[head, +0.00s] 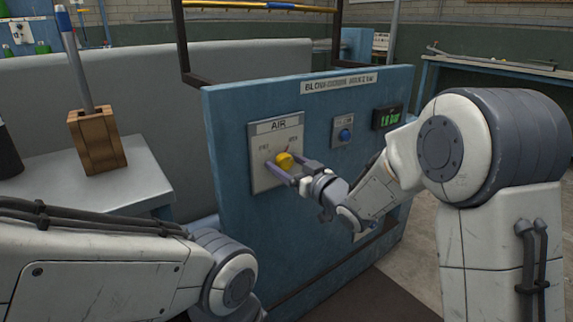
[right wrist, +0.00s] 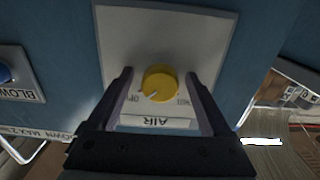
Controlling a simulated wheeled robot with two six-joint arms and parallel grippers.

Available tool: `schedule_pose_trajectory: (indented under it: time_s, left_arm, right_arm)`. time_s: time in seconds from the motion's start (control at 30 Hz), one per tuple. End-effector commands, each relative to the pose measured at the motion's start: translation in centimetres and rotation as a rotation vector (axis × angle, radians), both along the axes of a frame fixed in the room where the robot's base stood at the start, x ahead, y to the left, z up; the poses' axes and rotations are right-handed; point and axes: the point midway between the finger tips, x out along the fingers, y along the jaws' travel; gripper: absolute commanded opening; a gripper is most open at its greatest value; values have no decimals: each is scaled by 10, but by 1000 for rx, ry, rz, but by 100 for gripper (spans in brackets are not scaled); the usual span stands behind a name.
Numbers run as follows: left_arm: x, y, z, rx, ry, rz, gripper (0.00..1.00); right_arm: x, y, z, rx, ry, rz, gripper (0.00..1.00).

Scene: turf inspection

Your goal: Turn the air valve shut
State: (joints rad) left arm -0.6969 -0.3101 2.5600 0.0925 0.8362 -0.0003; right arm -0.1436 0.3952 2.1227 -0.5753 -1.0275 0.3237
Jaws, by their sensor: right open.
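The air valve is a round yellow knob (head: 284,161) on a pale plate (head: 262,183) labelled AIR, fixed to a blue panel (head: 232,135). In the right wrist view the knob (right wrist: 160,83) sits between and slightly beyond the two fingertips, with a pale pointer mark on its lower left. My right gripper (head: 283,172) is open, with its fingers on either side of the knob; I cannot tell whether they touch it. The right gripper also shows from behind in the right wrist view (right wrist: 157,80). My left arm crosses the lower left of the head view; its gripper is out of view.
A blue button (head: 345,135) and a green-lit display (head: 387,117) are on the panel right of the valve. A grey table (head: 60,190) with a wooden block (head: 97,140) holding a rod stands at left. A dark frame rises above the panel. Open floor shows at right.

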Motion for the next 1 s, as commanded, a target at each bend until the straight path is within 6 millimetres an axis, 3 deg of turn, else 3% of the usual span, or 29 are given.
schedule_pose_trajectory:
  time_s: [0.23, 0.4, 0.47, 1.0]
  left_arm:
    - [0, 0, 0, 0, 0, 0, 0]
    - [0, 0, 0, 0, 0, 0, 0]
    - [0, 0, 0, 0, 0, 0, 0]
    - [0, 0, -15, 0, 0, 0, 0]
  right_arm:
    - [1, 0, 0, 0, 0, 0, 84]
    - [1, 0, 0, 0, 0, 0, 18]
    - [1, 0, 0, 0, 0, -1, 0]
    - [1, -1, -2, -136, -102, -1, 0]
